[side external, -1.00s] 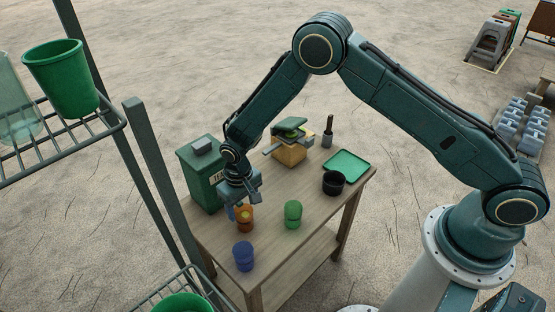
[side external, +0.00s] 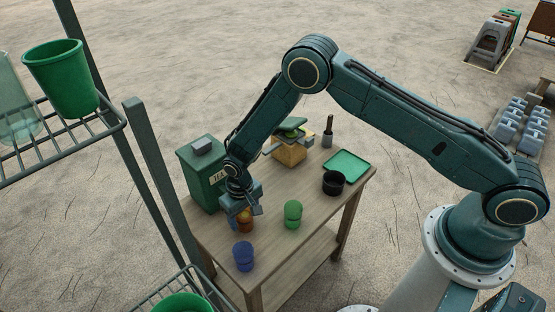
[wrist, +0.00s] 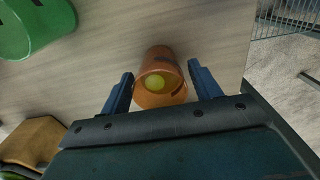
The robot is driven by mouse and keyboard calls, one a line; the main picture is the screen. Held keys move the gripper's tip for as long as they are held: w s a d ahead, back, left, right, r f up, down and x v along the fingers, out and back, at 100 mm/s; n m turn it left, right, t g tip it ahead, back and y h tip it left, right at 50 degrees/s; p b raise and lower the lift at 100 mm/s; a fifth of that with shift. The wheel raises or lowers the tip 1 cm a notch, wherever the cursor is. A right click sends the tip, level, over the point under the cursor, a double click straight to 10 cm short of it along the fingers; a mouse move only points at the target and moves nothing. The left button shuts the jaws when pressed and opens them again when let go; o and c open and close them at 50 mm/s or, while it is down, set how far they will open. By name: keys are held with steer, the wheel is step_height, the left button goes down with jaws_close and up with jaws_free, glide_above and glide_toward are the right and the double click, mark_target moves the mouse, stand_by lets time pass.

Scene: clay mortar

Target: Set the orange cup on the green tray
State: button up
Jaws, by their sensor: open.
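The orange cup (side external: 245,224) stands upright on the wooden table, partly hidden by my gripper in the side view. In the wrist view the orange cup (wrist: 158,70) lies between my gripper's two blue fingers (wrist: 163,92), with a gap on each side and a yellow-green round thing inside. My gripper (side external: 243,212) is open, pointing down over the cup. The green tray (side external: 346,161) lies flat at the table's far right corner, and nothing shows on it.
A green cup (side external: 293,214) and a blue cup (side external: 243,256) stand near the orange cup. A black bowl (side external: 333,183) sits just before the tray.

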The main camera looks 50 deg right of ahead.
steer(key=c, duration=0.7)
steer(key=shift+o, duration=0.2)
steer(key=shift+s, duration=0.15)
steer(key=shift+s, duration=1.65)
steer(key=shift+r, duration=0.15)
steer(key=shift+r, duration=3.35)
steer(key=shift+r, duration=0.15)
